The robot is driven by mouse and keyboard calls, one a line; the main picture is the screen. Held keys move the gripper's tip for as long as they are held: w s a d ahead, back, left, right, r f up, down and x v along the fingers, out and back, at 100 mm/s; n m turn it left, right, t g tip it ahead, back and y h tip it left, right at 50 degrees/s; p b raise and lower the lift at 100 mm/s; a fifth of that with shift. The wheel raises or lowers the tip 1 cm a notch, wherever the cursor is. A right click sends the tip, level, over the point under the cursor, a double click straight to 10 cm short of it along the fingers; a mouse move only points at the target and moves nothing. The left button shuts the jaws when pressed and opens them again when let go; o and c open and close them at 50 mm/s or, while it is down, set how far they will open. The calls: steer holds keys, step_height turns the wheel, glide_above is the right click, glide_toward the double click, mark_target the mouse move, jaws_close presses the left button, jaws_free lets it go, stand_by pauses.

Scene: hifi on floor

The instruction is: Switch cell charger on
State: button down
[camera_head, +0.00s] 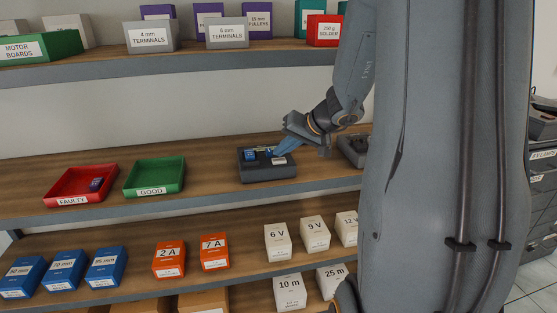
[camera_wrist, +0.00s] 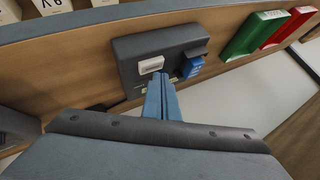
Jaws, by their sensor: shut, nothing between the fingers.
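The cell charger (camera_head: 268,173) is a dark grey box on the middle shelf. A blue cell (camera_head: 250,155) sits in its left part in the head view, and a white label or rocker (camera_head: 279,161) is at its right front. The wrist view shows the charger (camera_wrist: 135,47) upside down, with the white piece (camera_wrist: 151,65) and the blue cell (camera_wrist: 192,67). My gripper (camera_head: 275,152) is shut and empty, its blue fingers together over the charger's top. In the wrist view the fingertips (camera_wrist: 164,76) lie between the white piece and the cell. I cannot tell whether they touch.
A red FAULTY tray (camera_head: 62,197) holding a dark blue piece and a green GOOD tray (camera_head: 139,187) stand left of the charger. Another dark grey device (camera_head: 352,150) is partly hidden by my arm. Boxes fill the shelves above and below. Bare shelf separates the GOOD tray and charger.

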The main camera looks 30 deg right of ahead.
mark_target(282, 161)
step_height(282, 161, up, 6)
steer(key=shift+f+p, duration=0.1)
steer(key=shift+p, duration=1.1)
steer(key=s+a+f+n+g+h, duration=0.1)
steer(key=s+a+f+g, duration=0.1)
steer(key=s+a, duration=0.4)
steer(key=s+a+f+n+g+h, duration=0.1)
steer(key=s+a+f+n+g, duration=0.1)
steer(key=s+a+f, duration=0.3)
steer(key=s+a+f+n+g+h, duration=0.1)
steer(key=s+a+f+n+g, duration=0.1)
steer(key=s+a, duration=0.4)
steer(key=s+f+g, duration=0.1)
steer(key=s+f, duration=0.1)
steer(key=s, duration=0.2)
steer(key=shift+s+a, duration=0.25)
steer(key=shift+a, duration=0.15)
steer(key=shift+d, duration=0.1)
